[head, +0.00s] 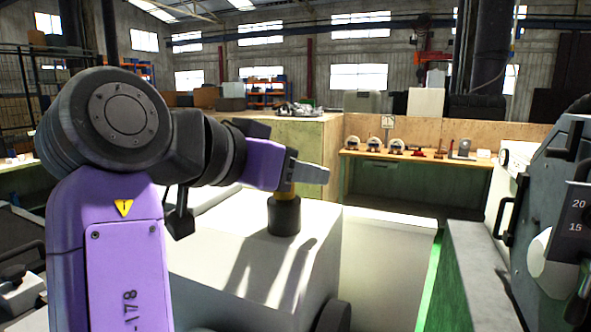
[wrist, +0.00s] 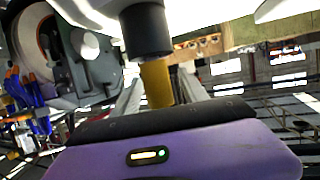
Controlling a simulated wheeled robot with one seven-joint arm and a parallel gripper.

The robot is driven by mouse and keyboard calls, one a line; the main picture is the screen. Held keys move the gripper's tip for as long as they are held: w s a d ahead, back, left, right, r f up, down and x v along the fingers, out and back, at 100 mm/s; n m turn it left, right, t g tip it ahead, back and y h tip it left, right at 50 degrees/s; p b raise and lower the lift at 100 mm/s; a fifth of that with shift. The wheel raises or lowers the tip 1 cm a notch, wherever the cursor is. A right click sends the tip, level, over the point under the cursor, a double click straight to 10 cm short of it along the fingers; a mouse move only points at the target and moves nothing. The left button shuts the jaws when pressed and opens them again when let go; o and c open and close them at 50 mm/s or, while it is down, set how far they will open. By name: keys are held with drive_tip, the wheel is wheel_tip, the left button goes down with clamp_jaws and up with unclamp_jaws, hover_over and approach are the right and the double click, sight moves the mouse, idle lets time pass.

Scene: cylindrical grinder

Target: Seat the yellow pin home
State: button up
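The yellow pin (wrist: 156,84) stands upright with its lower end in a dark round socket (wrist: 146,30). In the head view a short stretch of the pin (head: 284,188) shows between my gripper and the dark socket (head: 284,216). My gripper (head: 312,173) lies level at the pin, its fingertips reaching past it to the right. In the wrist view my gripper's pale fingers (wrist: 160,88) flank the pin, one on each side. Whether both touch it is unclear. The pin's top is hidden by my gripper in the head view, and how deep it sits cannot be seen.
The socket stands on a broad white block (head: 225,250). A green-edged machine bed (head: 470,270) and the grey grinder (head: 550,220) are at the right. A wooden bench (head: 410,158) with small wheel-like parts stands behind. The block's top around the socket is clear.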

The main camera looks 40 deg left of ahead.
drive_tip(key=b+v, duration=0.1)
drive_tip(key=v, duration=0.6)
drive_tip(key=shift+s+r+b, duration=0.15)
drive_tip(key=shift+s+b, duration=0.15)
drive_tip(key=shift+s, duration=0.05)
idle(0.4)
